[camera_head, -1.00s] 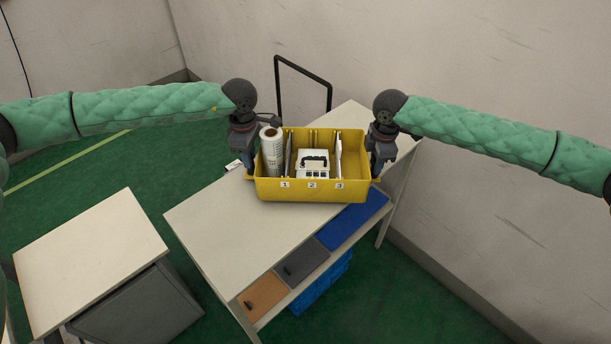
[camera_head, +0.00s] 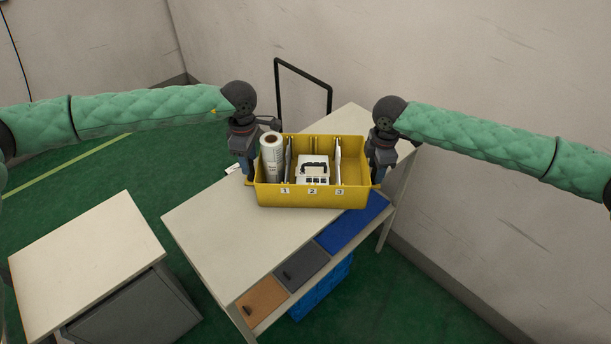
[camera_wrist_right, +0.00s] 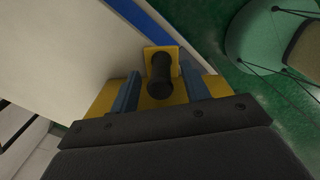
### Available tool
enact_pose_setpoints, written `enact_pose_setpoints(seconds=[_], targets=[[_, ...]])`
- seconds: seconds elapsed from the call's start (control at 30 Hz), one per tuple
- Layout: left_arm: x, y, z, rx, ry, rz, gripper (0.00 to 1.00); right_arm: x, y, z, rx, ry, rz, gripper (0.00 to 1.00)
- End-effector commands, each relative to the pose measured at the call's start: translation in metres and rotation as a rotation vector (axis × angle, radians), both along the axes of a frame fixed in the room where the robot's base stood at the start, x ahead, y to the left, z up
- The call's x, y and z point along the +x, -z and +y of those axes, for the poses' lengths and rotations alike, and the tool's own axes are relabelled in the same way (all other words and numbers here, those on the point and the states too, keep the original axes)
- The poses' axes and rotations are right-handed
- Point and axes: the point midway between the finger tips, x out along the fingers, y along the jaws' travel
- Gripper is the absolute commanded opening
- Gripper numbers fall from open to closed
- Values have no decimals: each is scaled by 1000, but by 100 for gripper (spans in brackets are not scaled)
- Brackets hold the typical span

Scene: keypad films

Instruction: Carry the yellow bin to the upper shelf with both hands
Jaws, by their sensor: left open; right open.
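My right gripper (camera_head: 377,176) is at the right end. In the right wrist view, the open fingers of my right gripper (camera_wrist_right: 160,75) stand either side of the bin's black handle (camera_wrist_right: 159,78), with visible gaps.
A black bar frame (camera_head: 303,75) stands behind the table. Wooden, grey and blue drawer fronts (camera_head: 303,267) line its front side, with a blue crate (camera_head: 322,290) below. A pale-topped cabinet (camera_head: 85,255) stands at left. Walls close off the back and right.

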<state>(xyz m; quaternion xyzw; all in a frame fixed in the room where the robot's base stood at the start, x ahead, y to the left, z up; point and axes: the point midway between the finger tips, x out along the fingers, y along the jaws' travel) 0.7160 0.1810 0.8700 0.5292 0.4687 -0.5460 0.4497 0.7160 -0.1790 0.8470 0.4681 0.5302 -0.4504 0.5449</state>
Motion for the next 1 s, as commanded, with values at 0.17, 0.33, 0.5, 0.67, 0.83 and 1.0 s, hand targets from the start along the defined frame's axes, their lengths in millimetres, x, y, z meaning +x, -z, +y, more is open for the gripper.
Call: enact_pose_setpoints(seconds=[0.17,0.33,0.5,0.67,0.83,1.0], targets=[[2,-32,0,-1,1,-4,47,0,0,0,0,0,0,46],[3,-65,0,0,0,-3,47,0,0,0,0,0,0,46],[4,-91,-1,0,0,-3,47,0,0,0,0,0,0,46],[4,-104,0,1,0,0,47,0,0,0,0,0,0,46],[4,-109,0,0,0,0,47,0,-6,0,0,0,-1,46],[4,-109,0,1,0,0,47,0,-29,0,0,0,-2,46]])
